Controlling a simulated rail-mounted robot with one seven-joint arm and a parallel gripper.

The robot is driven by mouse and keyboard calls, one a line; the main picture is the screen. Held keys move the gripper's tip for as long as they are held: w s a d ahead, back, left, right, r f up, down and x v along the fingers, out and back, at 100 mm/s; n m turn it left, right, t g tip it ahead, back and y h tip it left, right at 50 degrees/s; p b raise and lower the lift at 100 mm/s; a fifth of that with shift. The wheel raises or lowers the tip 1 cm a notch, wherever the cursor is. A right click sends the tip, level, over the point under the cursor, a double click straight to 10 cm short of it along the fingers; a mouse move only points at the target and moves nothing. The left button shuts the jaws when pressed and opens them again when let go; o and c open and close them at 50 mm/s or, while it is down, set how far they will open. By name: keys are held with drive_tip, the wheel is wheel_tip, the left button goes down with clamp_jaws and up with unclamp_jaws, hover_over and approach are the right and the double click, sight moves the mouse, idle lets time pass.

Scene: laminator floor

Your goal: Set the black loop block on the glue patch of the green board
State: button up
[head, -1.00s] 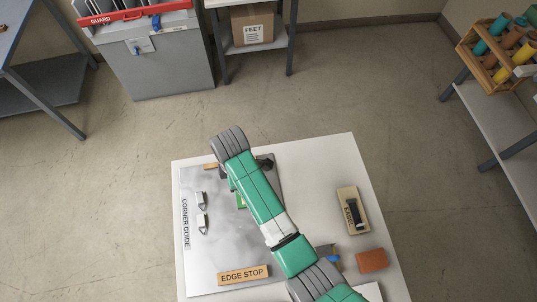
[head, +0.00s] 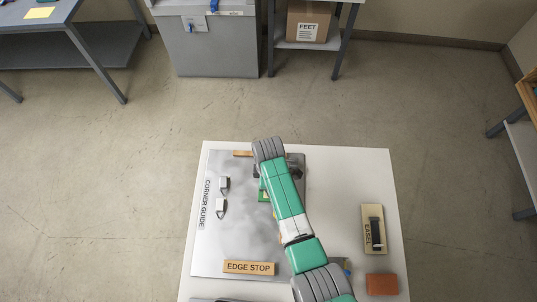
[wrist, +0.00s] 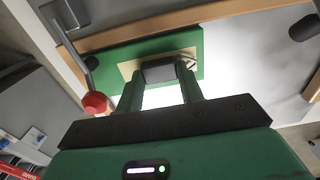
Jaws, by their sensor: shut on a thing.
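In the wrist view my gripper (wrist: 160,84) is shut on the black loop block (wrist: 157,73), which shows as a small dark block between the two fingertips. The green board (wrist: 112,62) lies behind it, with the pale tan glue patch (wrist: 126,69) showing around the block's left side and top. The block is over the patch; I cannot tell whether it touches. In the head view only a sliver of the green board (head: 263,196) shows left of my arm, which hides the block and fingertips.
A lever with a red knob (wrist: 95,103) stands close to the left finger. A wooden strip (wrist: 215,15) runs along the board. The metal plate (head: 225,240) carries the EDGE STOP bar (head: 248,268) and small white pieces (head: 220,207). An EASEL block (head: 368,246) and orange brick (head: 381,284) lie right.

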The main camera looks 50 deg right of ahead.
drive_tip(key=shift+f, duration=0.1)
drive_tip(key=o, duration=0.9)
drive_tip(key=shift+o, duration=0.2)
wheel_tip(320, 180, up, 12)
drive_tip(key=p, duration=0.1)
drive_tip(key=shift+r+p, duration=0.2)
drive_tip(key=shift+p, duration=0.1)
drive_tip(key=shift+w, duration=0.1)
